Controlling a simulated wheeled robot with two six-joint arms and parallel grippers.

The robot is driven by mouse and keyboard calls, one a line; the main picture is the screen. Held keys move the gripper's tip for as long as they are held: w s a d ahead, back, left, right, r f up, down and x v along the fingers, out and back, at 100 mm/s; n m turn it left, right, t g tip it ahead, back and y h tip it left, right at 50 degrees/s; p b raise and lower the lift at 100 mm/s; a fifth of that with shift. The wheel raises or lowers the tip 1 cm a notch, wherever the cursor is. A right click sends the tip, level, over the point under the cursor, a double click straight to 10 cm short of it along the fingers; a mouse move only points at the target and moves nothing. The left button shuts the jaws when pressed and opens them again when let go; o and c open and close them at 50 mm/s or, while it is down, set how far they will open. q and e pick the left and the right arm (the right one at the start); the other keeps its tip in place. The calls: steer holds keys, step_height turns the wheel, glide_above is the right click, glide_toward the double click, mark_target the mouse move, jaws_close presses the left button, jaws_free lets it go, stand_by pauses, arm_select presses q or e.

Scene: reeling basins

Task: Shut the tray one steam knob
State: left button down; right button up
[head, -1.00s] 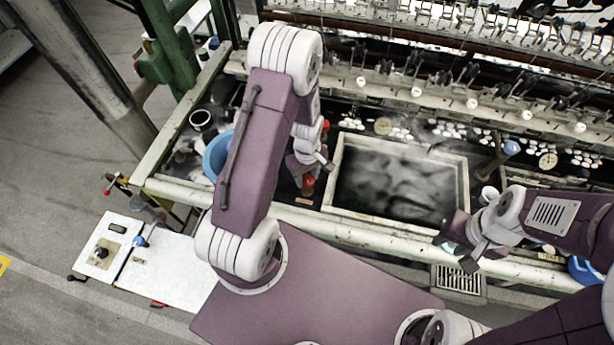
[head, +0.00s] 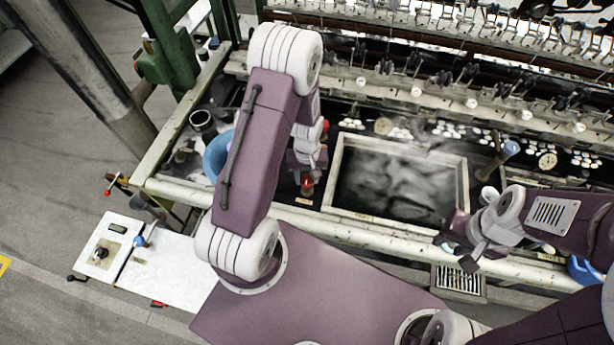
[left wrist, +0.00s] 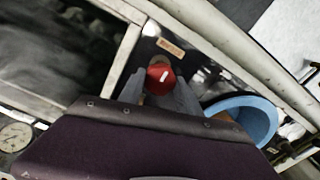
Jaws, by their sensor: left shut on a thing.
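The red steam knob (head: 307,181) stands on the dark strip left of the water-filled tray, near the basin's front rail. In the left wrist view the knob (left wrist: 160,79) shows a short white mark on its top, and a small tan label lies beyond it. My left gripper (head: 308,172) is over the knob, with its fingers shut on the knob's sides. My right gripper (head: 456,252) is empty, its fingers apart, by the front rail right of the tray.
The tray's pale rim (head: 330,178) is close right of the knob. A blue bowl (head: 217,155) is close on its left. Another red knob (head: 325,125) is farther back. A blue-topped handle (head: 510,148) stands right of the tray.

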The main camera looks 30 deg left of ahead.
mark_target(307, 179)
arm_select(q)
steer(key=shift+w+m, duration=0.1)
steer(key=shift+m, duration=0.2)
steer(key=c, duration=0.8)
jaws_free()
steer(key=shift+r, duration=0.1)
steer(key=shift+c, duration=0.2)
step_height(307, 179, up, 9)
steer(key=shift+b, duration=0.3)
